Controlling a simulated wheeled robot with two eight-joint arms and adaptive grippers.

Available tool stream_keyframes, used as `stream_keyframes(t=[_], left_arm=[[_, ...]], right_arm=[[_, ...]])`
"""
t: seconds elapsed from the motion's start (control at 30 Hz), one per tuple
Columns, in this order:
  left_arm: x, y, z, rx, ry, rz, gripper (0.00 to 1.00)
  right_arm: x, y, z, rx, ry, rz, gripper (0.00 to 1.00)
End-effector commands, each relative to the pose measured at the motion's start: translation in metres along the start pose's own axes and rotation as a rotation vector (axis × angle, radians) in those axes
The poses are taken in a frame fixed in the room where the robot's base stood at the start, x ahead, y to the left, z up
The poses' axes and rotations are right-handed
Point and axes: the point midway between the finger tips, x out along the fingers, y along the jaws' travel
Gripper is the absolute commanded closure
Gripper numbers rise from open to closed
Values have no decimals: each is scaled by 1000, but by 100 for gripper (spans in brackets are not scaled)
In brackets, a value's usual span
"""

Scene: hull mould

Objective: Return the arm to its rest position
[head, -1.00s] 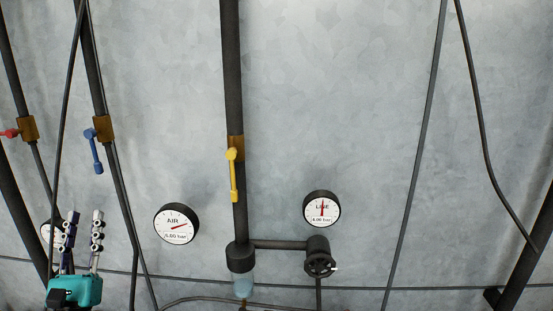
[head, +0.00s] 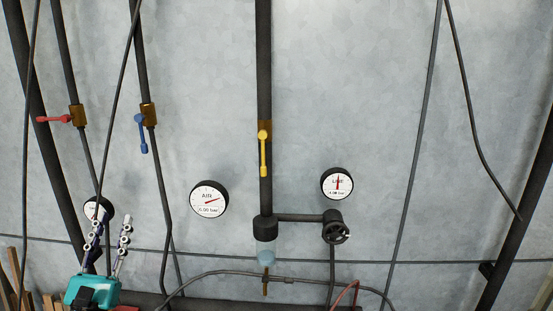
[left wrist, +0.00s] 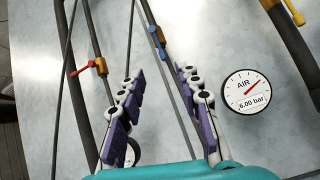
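My left gripper (head: 106,248) is at the lower left of the head view, with its teal body at the bottom and its fingers pointing up. In the left wrist view its two purple-padded fingers (left wrist: 158,112) stand wide apart with nothing between them. It is open and empty, in front of the wall and clear of the valves. A small gauge (head: 97,209) is partly hidden behind its fingers. My right gripper shows in neither view.
On the wall are a red-handled valve (head: 54,119), a blue-handled valve (head: 142,133) and a yellow-handled valve (head: 263,153). The AIR gauge (head: 209,199) reads 6.00 bar. The LINE gauge (head: 337,184) is beside a black knob (head: 336,232). Cables hang across the wall.

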Motion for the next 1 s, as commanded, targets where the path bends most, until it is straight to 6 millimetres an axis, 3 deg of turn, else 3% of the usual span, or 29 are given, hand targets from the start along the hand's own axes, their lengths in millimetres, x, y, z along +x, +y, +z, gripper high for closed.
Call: stream_keyframes(t=[0.27, 0.37, 0.47, 0.6, 0.7, 0.83, 1.0], left_arm=[[-18, -84, -33, 192, 89, -235, 66], [-34, -125, -50, 298, 124, -363, 66], [-62, -176, -74, 441, 156, -536, 66], [-132, -254, -118, 721, 175, -867, 66], [-195, -293, -150, 945, 153, -1122, 66], [-279, -317, -190, 1246, 79, -1447, 66], [-369, -306, -234, 1632, -78, -1829, 66]], right_arm=[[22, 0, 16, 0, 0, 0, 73], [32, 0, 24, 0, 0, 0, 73], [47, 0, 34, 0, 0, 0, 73], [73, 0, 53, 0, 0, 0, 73], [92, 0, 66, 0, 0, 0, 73], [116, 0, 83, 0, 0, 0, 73], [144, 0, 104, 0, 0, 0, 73]])
